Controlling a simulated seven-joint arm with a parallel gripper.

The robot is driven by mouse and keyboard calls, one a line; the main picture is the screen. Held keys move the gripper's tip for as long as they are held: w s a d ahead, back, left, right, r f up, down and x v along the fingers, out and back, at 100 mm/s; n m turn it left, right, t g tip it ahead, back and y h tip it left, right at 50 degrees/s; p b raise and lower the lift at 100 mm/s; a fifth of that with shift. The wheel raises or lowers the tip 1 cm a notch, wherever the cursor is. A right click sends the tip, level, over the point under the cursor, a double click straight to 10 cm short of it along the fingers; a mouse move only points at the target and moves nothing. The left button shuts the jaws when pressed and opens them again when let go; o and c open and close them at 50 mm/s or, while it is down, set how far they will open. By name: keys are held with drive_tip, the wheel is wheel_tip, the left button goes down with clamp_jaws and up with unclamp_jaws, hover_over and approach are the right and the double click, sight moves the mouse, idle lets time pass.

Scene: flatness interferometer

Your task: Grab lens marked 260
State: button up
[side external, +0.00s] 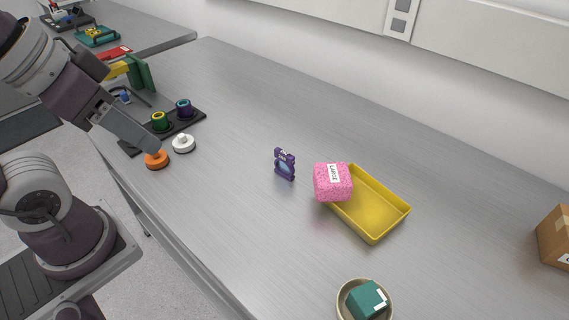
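No marking 260 is readable in this view, so I cannot tell which piece bears it. An orange round piece (156,160) and a white round piece (183,144) with a raised centre lie on the bench near its left edge. A green ringed cylinder (160,121) and a purple ringed cylinder (184,108) stand on a black holder (197,120) just behind them. My gripper (153,147) reaches in from the left, its tip close above the orange piece in the picture. Whether it touches it, and whether its fingers are open, cannot be told.
A purple framed item (285,164) stands mid-bench. A pink block (333,182) labelled LARGE rests at a yellow tray (373,238). A bowl (342,309) holds a teal block (368,300). A cardboard box (555,238) is at far right. The back middle of the bench is clear.

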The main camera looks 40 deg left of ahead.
drive_tip(key=w+n+g, duration=0.2)
drive_tip(key=w+n, duration=0.3)
drive_tip(key=w, duration=0.4)
drive_tip(key=n+g, duration=0.4)
drive_tip(key=n, duration=0.9)
approach(282, 157)
wheel_tip(282, 157, down, 5)
drive_tip(key=w, duration=0.1)
drive_tip(key=f, duration=0.7)
drive_tip(key=shift+s+a+f, duration=0.25)
drive_tip(key=shift+s+a, duration=0.05)
clamp_jaws()
